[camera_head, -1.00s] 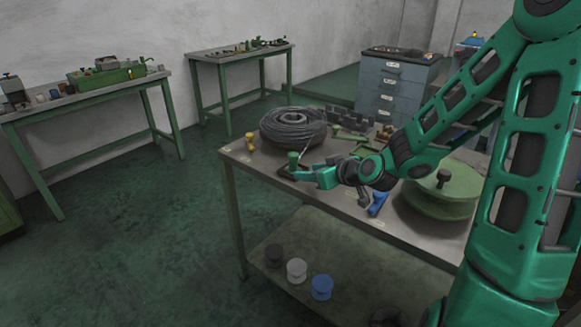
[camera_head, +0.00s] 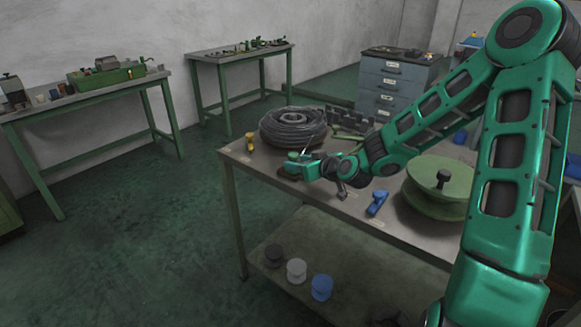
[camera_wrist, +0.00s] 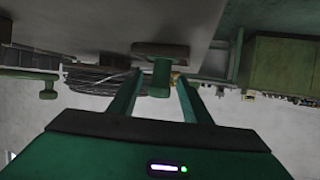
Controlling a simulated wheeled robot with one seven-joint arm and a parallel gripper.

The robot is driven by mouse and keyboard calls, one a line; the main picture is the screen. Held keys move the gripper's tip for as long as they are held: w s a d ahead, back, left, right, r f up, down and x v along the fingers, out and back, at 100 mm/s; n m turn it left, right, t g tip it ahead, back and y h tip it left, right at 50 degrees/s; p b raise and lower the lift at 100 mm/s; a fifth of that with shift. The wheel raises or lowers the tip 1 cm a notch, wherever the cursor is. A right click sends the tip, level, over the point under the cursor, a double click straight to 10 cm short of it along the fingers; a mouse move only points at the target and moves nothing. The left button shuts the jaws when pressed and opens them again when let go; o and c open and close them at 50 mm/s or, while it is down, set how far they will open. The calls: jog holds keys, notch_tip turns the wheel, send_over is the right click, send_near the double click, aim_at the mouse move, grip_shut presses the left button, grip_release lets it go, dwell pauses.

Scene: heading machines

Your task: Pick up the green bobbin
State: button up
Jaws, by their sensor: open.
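The green bobbin (camera_head: 292,156) stands upright near the left corner of the workbench (camera_head: 331,200). My gripper (camera_head: 299,164) is low over the bench at the bobbin and partly covers it in the head view. The wrist view is upside down, with the bench top at the upper edge. There the bobbin (camera_wrist: 161,68) shows between the two green fingers of my gripper (camera_wrist: 158,86). The fingers are apart, one on each side of it, and I cannot tell whether either touches it.
A dark cable coil (camera_head: 293,127) lies behind the bobbin, and a small yellow piece (camera_head: 250,141) stands to its left. A blue tool (camera_head: 377,203) and a large green reel (camera_head: 437,187) are to the right. Several spools sit on the lower shelf (camera_head: 340,290).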

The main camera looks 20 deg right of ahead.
aim_at(296, 161)
jog(key=shift+x, duration=1.6)
jog(key=shift+a, duration=0.1)
jog(key=shift+c, duration=0.6)
jog(key=c, duration=0.9)
jog(key=shift+r, duration=0.15)
